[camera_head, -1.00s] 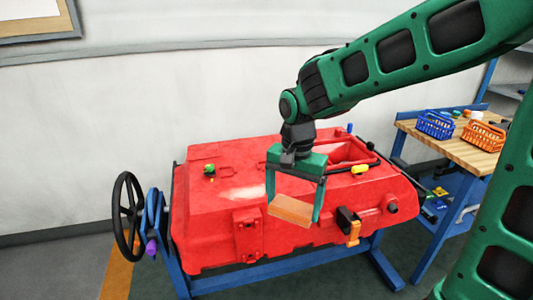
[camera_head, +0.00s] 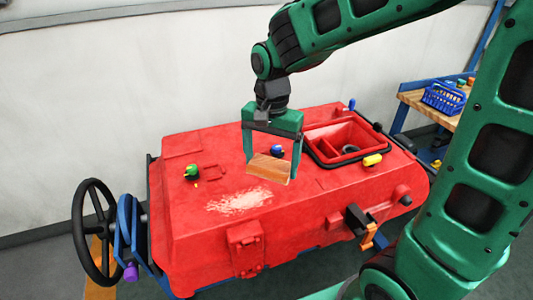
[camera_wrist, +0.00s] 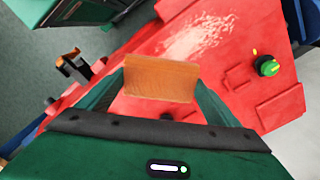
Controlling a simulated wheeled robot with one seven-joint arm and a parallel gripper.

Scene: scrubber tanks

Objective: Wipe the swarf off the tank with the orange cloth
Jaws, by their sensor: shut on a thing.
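The red tank (camera_head: 300,205) lies on a blue stand. A pale patch of swarf (camera_head: 240,201) is spread on its top; it also shows in the wrist view (camera_wrist: 200,36). My gripper (camera_head: 270,172) is shut on the orange cloth (camera_head: 268,168), which looks like a folded orange-brown block. In the wrist view the cloth (camera_wrist: 160,78) sits between the two green fingers. The cloth is above the tank top, behind and to the right of the swarf in the head view. I cannot tell how high it is above the surface.
A green-and-yellow knob (camera_head: 191,172), a blue knob (camera_head: 277,151) and a yellow knob (camera_head: 372,160) stand up from the tank. An open compartment (camera_head: 345,140) is at its right. A black handwheel (camera_head: 97,232) is at the left. A blue basket (camera_head: 443,97) stands on a bench.

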